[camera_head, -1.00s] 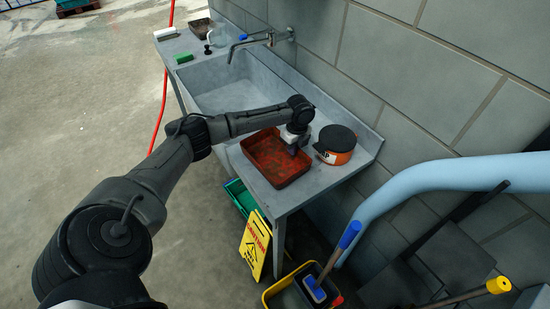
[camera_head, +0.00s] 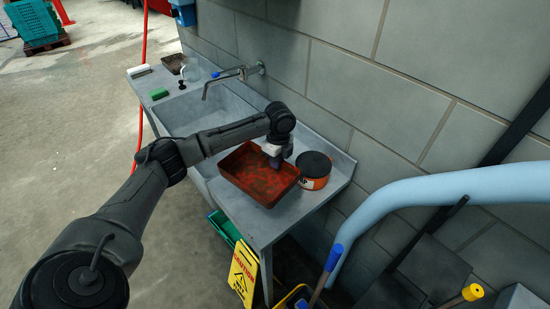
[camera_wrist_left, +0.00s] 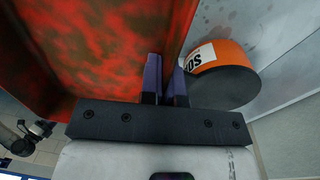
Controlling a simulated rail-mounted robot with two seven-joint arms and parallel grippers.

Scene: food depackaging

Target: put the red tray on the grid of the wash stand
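The red tray (camera_head: 258,184), dark-stained inside, is over the right-hand top of the grey wash stand (camera_head: 296,212); it looks raised above that top. My left gripper (camera_head: 275,152) is at its far right wall. In the left wrist view, the fingers of my left gripper (camera_wrist_left: 166,92) straddle the wall of the red tray (camera_wrist_left: 95,50) and look closed on it. The stand has a sink basin (camera_head: 195,115) left of the tray. I cannot make out a grid on the stand. My right gripper is not in view.
An orange pot with a dark top (camera_head: 313,172) stands close right of the tray; it also shows in the wrist view (camera_wrist_left: 222,75). A tap (camera_head: 235,75) reaches over the basin. A yellow caution sign (camera_head: 243,270) and a green crate (camera_head: 222,226) are below the stand.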

